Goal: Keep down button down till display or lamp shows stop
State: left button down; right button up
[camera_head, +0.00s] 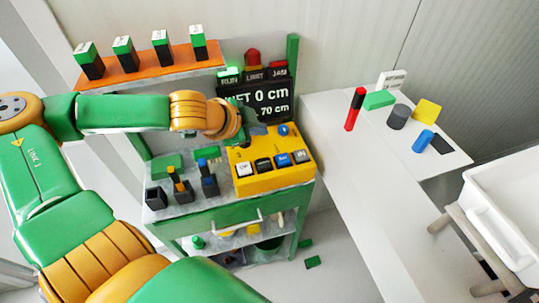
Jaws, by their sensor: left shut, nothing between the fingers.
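A yellow control box (272,180) sits on the right end of the green bench. My left gripper (246,138) is shut and empty, over the box's back left; contact cannot be told.
An orange shelf (150,65) with several green-and-black blocks stands behind my arm. Black holders with tools (182,190) stand left of the box. A white table (340,150) at right holds a red cylinder (354,109) and other small items. A white bin (505,215) stands at far right.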

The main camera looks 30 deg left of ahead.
aim_at(260, 165)
pick_arm(q)
notch_tip(260, 165, down, 9)
jog(key=b, duration=0.8)
jog(key=shift+s+b, duration=0.1)
jog(key=shift+b, duration=0.25)
pick_arm(e)
notch_tip(260, 165, down, 9)
jog(key=shift+s+r, duration=0.2)
dwell(0.8)
pick_arm(q)
jog(key=shift+f+b, duration=0.35)
pick_arm(e)
jog(key=shift+f, duration=0.35)
pick_arm(q)
jog(key=shift+f+b, duration=0.5)
jog(key=shift+f, duration=0.05)
pick_arm(e)
jog(key=shift+f, duration=0.5)
dwell(2.5)
pick_arm(q)
jog(key=shift+a+r+p, duration=0.1)
jog(key=shift+r+p, duration=0.95)
jog(key=shift+f, duration=0.1)
pick_arm(e)
jog(key=shift+r, duration=0.95)
